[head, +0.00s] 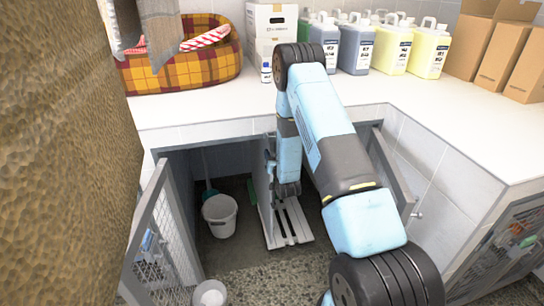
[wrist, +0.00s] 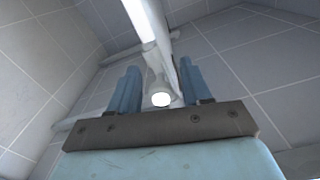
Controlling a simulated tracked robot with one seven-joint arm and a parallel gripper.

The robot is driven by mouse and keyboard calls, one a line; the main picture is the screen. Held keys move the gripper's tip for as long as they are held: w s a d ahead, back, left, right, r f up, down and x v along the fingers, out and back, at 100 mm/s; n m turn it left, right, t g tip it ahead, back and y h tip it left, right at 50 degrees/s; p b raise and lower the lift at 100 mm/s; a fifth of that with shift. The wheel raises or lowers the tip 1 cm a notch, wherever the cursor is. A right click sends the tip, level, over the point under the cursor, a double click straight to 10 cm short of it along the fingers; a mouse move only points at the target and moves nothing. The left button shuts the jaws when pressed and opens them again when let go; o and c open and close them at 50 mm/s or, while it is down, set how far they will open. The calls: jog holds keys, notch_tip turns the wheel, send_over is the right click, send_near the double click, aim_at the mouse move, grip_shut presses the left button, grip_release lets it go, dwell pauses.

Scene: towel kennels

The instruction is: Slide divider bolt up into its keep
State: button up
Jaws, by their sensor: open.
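The divider (head: 263,195) is a grey upright panel inside the open kennel under the counter. In the wrist view, a pale upright strip, apparently the divider's edge (wrist: 143,20), runs up from behind my gripper (wrist: 158,72). My gripper is open, with one blue finger on each side of a pale rod-like piece with a bright round end (wrist: 160,99), likely the bolt. The right finger is close to the panel; I cannot tell whether either finger touches the piece. The keep cannot be made out.
Mesh doors stand open at left (head: 155,240) and right (head: 395,180). A white bucket (head: 220,215) stands in the left bay, and a slatted white board (head: 288,222) lies on the floor by the divider. The counter (head: 215,105) overhead holds a plaid bed (head: 185,72), jugs and boxes.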

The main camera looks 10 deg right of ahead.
grip_shut()
dwell(0.3)
dwell(0.3)
